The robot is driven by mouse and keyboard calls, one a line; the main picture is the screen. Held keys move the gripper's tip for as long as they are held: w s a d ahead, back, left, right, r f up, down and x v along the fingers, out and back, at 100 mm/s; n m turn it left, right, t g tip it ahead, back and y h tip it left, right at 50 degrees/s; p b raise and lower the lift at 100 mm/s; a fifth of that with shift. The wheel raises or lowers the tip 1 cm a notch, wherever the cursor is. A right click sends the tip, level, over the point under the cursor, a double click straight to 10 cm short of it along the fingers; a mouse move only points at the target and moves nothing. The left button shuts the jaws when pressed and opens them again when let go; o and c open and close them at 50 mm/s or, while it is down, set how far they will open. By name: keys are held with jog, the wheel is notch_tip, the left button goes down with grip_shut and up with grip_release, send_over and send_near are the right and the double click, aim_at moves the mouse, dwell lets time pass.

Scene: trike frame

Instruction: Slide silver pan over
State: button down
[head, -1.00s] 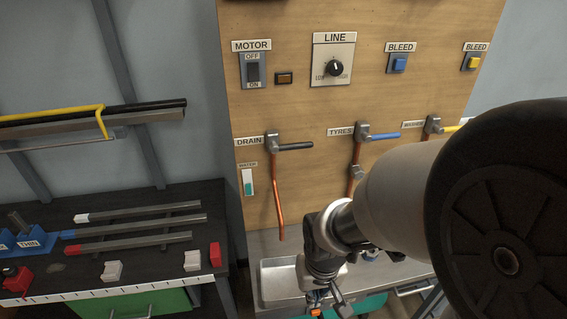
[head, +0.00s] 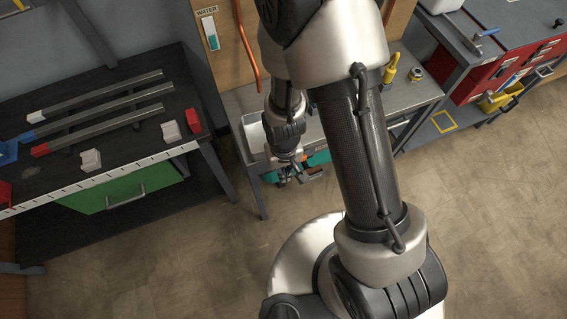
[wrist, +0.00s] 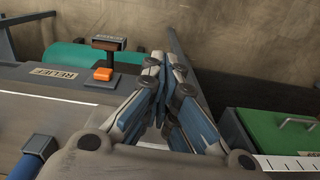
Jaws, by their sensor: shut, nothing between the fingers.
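The silver pan (head: 252,137) is a shallow metal tray at the left end of the grey bench under the wooden panel. Only its left part shows in the head view; my arm hides the rest. My gripper (head: 300,174) hangs at the bench's front edge, to the right of and below the pan in the picture. In the wrist view my gripper (wrist: 165,68) has its fingers drawn together with nothing between them. I cannot tell whether it touches the pan.
A dark table (head: 62,187) with metal bars and a green drawer (head: 120,192) stands to the left. The wrist view shows an orange switch (wrist: 103,75) and a RELIEF label (wrist: 55,75) by the gripper. A red tool cabinet (head: 480,78) is at right. Floor in front is open.

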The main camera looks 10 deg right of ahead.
jog(key=shift+w+a+r, duration=0.1)
jog(key=shift+w+a, duration=0.15)
jog(key=shift+w, duration=0.75)
jog(key=shift+w+a+r, duration=0.1)
jog(key=shift+w+a, duration=0.1)
jog(key=shift+w, duration=0.75)
